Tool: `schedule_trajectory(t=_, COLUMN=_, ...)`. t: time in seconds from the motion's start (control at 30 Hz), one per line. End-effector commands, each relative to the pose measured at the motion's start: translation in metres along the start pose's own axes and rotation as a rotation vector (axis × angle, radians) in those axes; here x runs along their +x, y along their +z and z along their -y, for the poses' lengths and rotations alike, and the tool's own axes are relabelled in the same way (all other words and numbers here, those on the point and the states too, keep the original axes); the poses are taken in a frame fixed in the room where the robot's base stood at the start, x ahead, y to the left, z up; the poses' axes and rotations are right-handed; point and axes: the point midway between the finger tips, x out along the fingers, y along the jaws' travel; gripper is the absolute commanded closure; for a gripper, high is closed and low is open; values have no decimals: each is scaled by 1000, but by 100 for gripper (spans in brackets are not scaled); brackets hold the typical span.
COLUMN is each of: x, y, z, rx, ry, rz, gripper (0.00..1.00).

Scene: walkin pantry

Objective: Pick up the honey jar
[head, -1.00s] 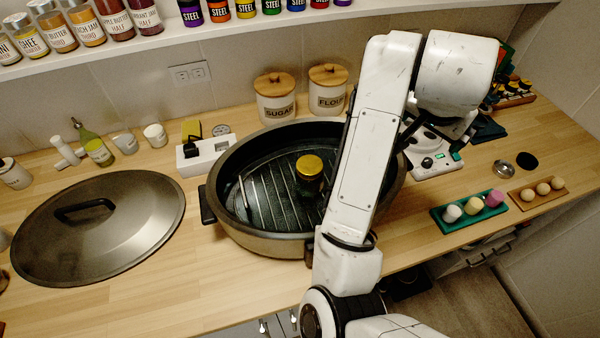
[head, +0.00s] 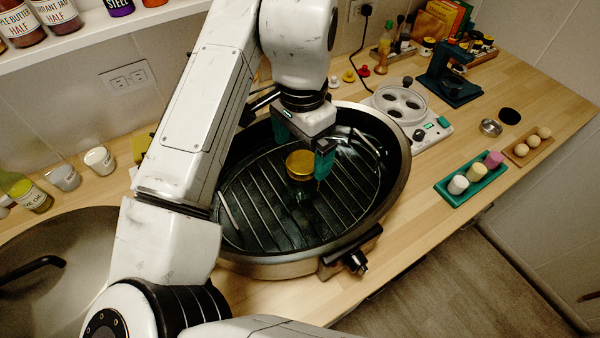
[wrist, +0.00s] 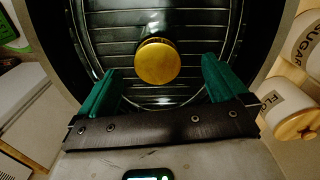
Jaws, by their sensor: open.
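The honey jar (head: 300,166), dark with a gold lid, stands upright on the rack inside the large dark roasting pan (head: 396,190). In the wrist view its round gold lid (wrist: 157,62) shows from above, centred between the fingers and a little beyond their tips. My gripper (head: 304,150) reaches down into the pan close to the jar. Its two green fingers (wrist: 160,72) are apart with nothing between them. Part of the jar's body is hard to make out against the dark pan.
The pan's raised rim surrounds the jar. Right of it stand a white appliance with round wells (head: 405,105), a green tray (head: 474,180) of small cylinders and a wooden egg holder (head: 527,147). The shelf (head: 120,32) hangs above.

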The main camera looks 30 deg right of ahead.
Motion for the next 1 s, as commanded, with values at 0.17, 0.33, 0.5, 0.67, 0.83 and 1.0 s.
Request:
schedule_trajectory(t=0.17, x=11, y=0, z=0, rx=0, ry=0, rz=0, gripper=0)
schedule_trajectory(t=0.33, x=30, y=1, z=-2, rx=0, ry=3, rz=0, gripper=0)
schedule_trajectory(t=0.5, x=54, y=0, z=-3, rx=-1, ry=2, rz=-1, gripper=0)
schedule_trajectory(t=0.67, x=61, y=0, z=-2, rx=-1, ry=-1, rz=-1, gripper=0)
schedule_trajectory(t=0.83, x=61, y=0, z=-2, rx=0, ry=-1, rz=-1, gripper=0)
schedule_trajectory(t=1.0, x=61, y=0, z=-2, rx=0, ry=-1, rz=-1, gripper=16)
